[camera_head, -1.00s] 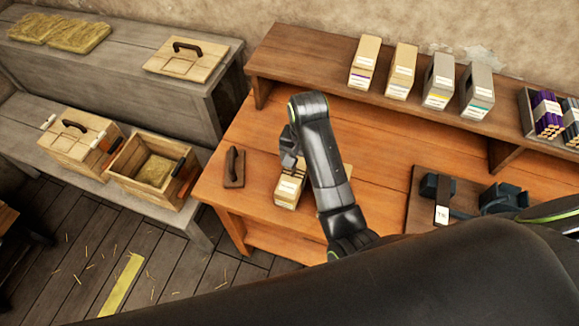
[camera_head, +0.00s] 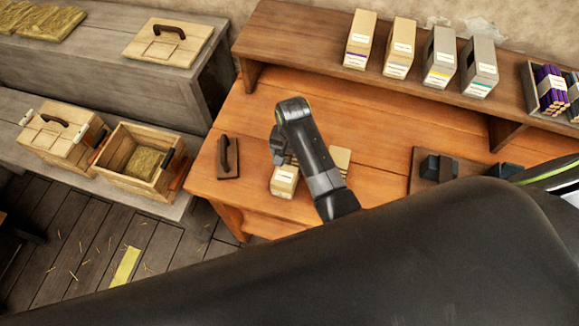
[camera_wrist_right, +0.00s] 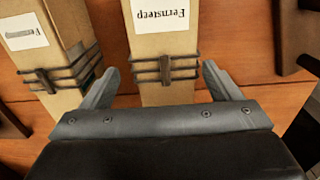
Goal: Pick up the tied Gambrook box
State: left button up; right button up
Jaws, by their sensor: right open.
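A tied tan box (camera_head: 285,181) stands near the front left of the orange bench. In the right wrist view, this box (camera_wrist_right: 163,40) has dark ties and an upside-down label that seems to read Fernsteep. A second tied tan box (camera_head: 341,157) is partly hidden behind my right arm. It shows at the left of the wrist view (camera_wrist_right: 62,55), its label hard to read. I cannot make out the name Gambrook. My right gripper (camera_wrist_right: 160,80) is open, its fingers on either side of the Fernsteep box in the picture. My left gripper is not in view.
A dark-handled block (camera_head: 228,158) lies left of the boxes. A raised shelf (camera_head: 300,50) holds tan and grey boxes (camera_head: 398,48) and a tray of purple rolls (camera_head: 550,90). Wooden crates (camera_head: 140,165) stand on the grey bench at left. My dark arm hides the front right.

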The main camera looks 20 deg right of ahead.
jog(key=shift+f, duration=0.3)
jog(key=shift+s+a+f+p, duration=0.1)
jog(key=shift+a+f+p, duration=0.15)
jog(key=shift+f, duration=0.45)
jog(key=f, duration=0.3)
jog(key=shift+s+a+p, duration=0.1)
jog(key=shift+a+p, duration=0.15)
jog(key=shift+p, duration=0.15)
jog(key=shift+f, duration=0.55)
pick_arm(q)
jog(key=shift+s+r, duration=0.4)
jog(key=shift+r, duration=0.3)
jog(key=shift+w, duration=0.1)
pick_arm(e)
jog(key=c, duration=1.1)
